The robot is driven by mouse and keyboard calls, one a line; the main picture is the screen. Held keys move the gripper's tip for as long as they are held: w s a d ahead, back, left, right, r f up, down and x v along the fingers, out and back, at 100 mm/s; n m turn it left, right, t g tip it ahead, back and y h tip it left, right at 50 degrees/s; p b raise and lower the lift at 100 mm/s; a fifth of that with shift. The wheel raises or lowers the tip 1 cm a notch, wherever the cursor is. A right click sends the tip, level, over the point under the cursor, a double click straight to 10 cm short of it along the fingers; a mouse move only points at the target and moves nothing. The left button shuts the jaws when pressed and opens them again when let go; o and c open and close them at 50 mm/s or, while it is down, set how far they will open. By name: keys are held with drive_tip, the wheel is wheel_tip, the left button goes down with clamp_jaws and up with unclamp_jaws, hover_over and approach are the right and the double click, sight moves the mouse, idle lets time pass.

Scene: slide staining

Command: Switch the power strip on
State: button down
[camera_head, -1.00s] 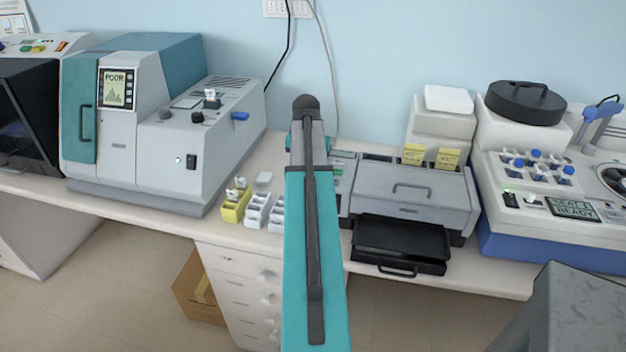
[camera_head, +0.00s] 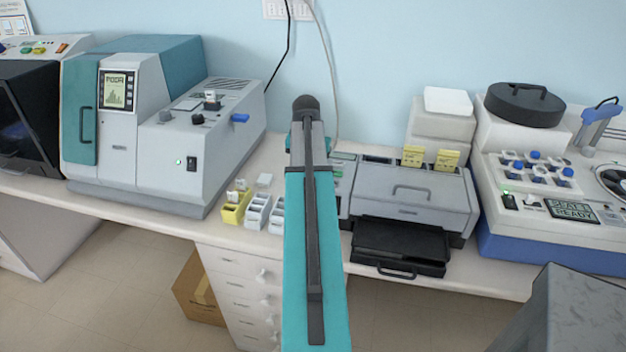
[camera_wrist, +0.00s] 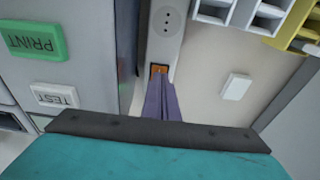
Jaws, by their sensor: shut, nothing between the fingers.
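The grey power strip (camera_wrist: 165,30) shows in the wrist view at top centre, with round socket holes in its face. Its orange rocker switch (camera_wrist: 159,70) is at the near end of the strip. My gripper (camera_wrist: 160,82) is shut and empty, with its fingertips right at the switch and covering part of it. I cannot tell whether they touch it or which way the rocker is tipped. In the head view, my arm hides the strip and the gripper.
Beside the strip are a grey machine with a green PRINT button (camera_wrist: 36,40) and white TEST button (camera_wrist: 54,96), a small white block (camera_wrist: 237,86), and white and yellow racks (camera_wrist: 296,30). The left grey-teal machine (camera_head: 150,120) has a green lamp (camera_head: 179,162).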

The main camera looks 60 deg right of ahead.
drive_tip(key=shift+r+p, duration=1.95)
drive_tip(key=shift+r, duration=1.05)
